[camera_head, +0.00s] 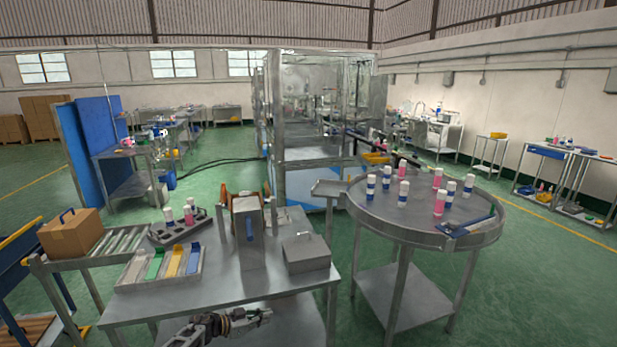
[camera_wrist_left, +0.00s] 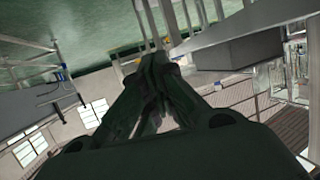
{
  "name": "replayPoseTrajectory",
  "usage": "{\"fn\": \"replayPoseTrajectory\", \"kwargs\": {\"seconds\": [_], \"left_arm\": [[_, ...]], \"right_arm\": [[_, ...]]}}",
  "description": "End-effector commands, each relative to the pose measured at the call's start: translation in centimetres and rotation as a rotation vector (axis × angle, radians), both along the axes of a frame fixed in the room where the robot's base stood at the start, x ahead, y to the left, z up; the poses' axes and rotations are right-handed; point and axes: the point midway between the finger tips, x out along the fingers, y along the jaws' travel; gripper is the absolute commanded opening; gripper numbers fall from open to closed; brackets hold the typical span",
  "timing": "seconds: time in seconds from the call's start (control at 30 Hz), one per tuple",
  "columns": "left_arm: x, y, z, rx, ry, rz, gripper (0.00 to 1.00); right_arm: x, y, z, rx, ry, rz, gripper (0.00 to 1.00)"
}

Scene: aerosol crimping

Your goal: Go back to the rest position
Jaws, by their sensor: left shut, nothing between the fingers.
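My left gripper (camera_head: 262,316) shows at the bottom of the head view, in front of the near edge of the steel table (camera_head: 150,308). It is shut with nothing between its fingers. In the left wrist view its dark fingers (camera_wrist_left: 155,68) come together at the tips, with green floor and metal legs beyond them. The crimping machine (camera_head: 250,235), a grey upright housing with a blue handle, stands on the table beyond the gripper, apart from it. My right gripper is not in view.
On the table are a grey box (camera_head: 305,254), a tray of coloured strips (camera_head: 128,280) and a dark rack (camera_head: 160,236) with small bottles. A round steel table (camera_head: 370,212) with several bottles and a blue clipboard (camera_head: 468,226) stands right. A cardboard box (camera_head: 70,238) sits on rollers at left.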

Motion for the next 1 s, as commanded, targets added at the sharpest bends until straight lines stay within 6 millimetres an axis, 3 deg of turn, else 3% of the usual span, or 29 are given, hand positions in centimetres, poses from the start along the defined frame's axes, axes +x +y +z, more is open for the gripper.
{"fn": "replayPoseTrajectory", "kwargs": {"seconds": [0.03,0.27,0.57,0.77,1.0], "left_arm": [[-0.8,0.0,-1.5,-0.006,0.001,0.03,0.0],[-3.8,0.7,-7.5,-0.005,0.0,0.177,0.0],[-9.6,2.7,-15.9,0.052,0.055,0.37,0.0],[-15.1,4.5,-21.7,0.121,0.127,0.488,0.0],[-23.0,6.5,-28.2,0.224,0.244,0.605,0.0]], "right_arm": [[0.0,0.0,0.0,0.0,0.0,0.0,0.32],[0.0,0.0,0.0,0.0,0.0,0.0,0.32],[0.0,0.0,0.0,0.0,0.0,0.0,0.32],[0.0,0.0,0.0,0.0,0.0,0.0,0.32],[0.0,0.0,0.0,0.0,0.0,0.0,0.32]]}}
